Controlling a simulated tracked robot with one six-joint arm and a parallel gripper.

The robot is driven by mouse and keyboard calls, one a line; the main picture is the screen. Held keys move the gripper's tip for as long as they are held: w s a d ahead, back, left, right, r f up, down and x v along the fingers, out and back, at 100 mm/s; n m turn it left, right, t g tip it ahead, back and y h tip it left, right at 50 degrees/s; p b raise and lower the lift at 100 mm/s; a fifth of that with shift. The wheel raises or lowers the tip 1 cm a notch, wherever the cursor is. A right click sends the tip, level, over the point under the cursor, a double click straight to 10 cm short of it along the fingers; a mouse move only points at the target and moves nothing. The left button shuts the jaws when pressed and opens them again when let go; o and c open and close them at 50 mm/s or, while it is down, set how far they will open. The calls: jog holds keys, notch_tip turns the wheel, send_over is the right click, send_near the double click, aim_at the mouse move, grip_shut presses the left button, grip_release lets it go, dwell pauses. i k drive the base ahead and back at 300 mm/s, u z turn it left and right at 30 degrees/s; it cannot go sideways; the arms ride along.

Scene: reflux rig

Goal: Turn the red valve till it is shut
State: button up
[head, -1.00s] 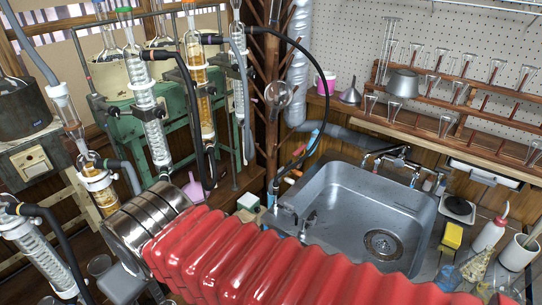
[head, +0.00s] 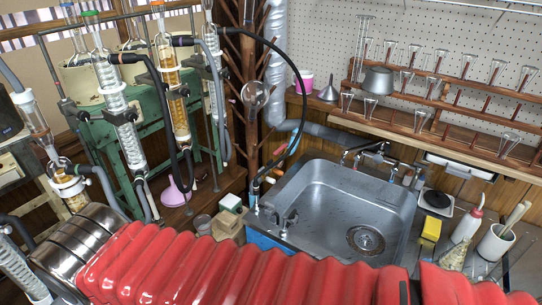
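A small red-orange piece (head: 281,148) shows by the black hose and a blue piece, behind the sink's left corner. It may be the red valve, but it is too small to tell whether it is open or shut. A second orange piece (head: 277,172) sits just below it, near the sink's back left edge. My arm's red ribbed sleeve crosses the bottom of the head view and ends in a silver section at the lower left. No gripper fingers show, so I cannot tell where they are relative to these pieces.
A steel sink (head: 340,210) stands at centre right. Glass condensers (head: 118,115) and a green frame (head: 90,135) stand at left, with a round flask (head: 256,95) by the wooden post. A yellow sponge (head: 431,229) and a white bottle (head: 466,228) are at right.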

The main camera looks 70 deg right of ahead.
aim_at(278, 151)
jog(key=u, duration=0.05)
jog(key=k, duration=1.3)
jog(key=z, duration=0.2)
